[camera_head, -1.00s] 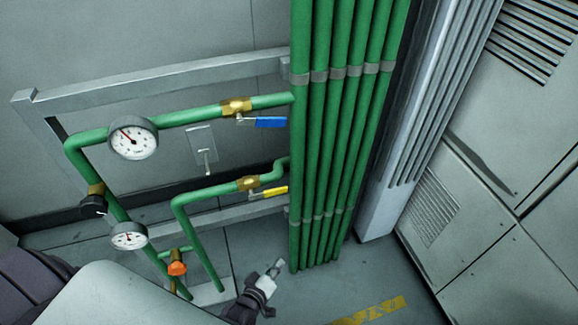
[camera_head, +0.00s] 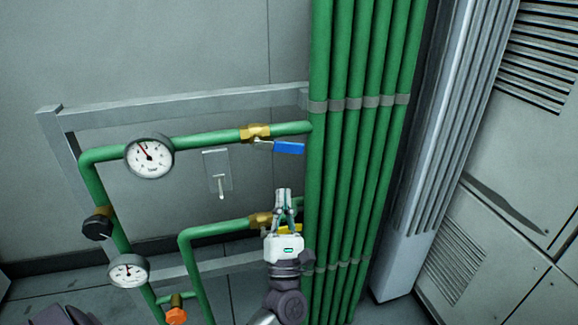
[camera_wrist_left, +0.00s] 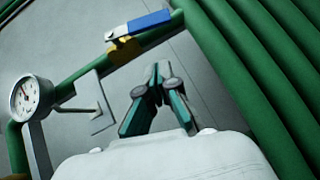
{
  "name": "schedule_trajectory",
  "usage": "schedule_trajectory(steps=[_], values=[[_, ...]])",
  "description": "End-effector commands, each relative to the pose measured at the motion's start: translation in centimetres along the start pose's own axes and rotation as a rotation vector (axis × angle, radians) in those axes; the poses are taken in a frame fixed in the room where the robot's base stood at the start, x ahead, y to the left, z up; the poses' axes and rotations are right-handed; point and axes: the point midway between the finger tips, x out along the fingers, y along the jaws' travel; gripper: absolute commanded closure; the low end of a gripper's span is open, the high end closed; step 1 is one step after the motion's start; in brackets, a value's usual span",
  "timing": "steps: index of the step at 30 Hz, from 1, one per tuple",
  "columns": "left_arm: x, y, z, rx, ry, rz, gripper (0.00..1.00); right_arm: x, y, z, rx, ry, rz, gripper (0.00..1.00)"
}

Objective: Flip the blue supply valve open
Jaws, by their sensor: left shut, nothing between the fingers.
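The blue supply valve handle (camera_head: 289,147) sits on the upper green pipe, right of its brass valve body (camera_head: 256,132). The handle lies roughly along the pipe in the head view. It also shows in the left wrist view as a blue lever (camera_wrist_left: 146,23) above the brass body (camera_wrist_left: 124,47). My left gripper (camera_head: 283,192) is shut and empty, a little below the blue handle and apart from it. In the left wrist view its fingertips (camera_wrist_left: 159,72) point up toward the pipe, below the lever. My right gripper is not in view.
A yellow-handled valve (camera_head: 288,229) on the lower pipe is partly hidden behind my left gripper. A bundle of green vertical pipes (camera_head: 355,150) stands close on the right. A grey switch plate (camera_head: 217,172) and pressure gauge (camera_head: 149,157) are to the left.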

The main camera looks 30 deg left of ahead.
Motion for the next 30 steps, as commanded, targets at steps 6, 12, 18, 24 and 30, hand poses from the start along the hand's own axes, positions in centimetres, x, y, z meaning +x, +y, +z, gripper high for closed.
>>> schedule_trajectory(steps=[6,12,18,24,30], values=[[4.5,0.0,0.7,-0.002,0.000,0.001,1.00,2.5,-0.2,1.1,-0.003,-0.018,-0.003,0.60],[6.0,0.0,2.4,0.000,0.001,-0.001,1.00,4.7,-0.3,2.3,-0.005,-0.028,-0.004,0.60],[6.4,-0.1,2.8,0.002,0.001,-0.002,1.00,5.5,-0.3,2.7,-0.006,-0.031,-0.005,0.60],[6.4,-0.1,2.8,0.002,0.001,-0.003,1.00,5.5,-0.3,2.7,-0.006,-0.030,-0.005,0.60],[6.4,-0.2,2.8,-0.005,0.000,0.005,1.00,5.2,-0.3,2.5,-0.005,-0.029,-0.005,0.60]])
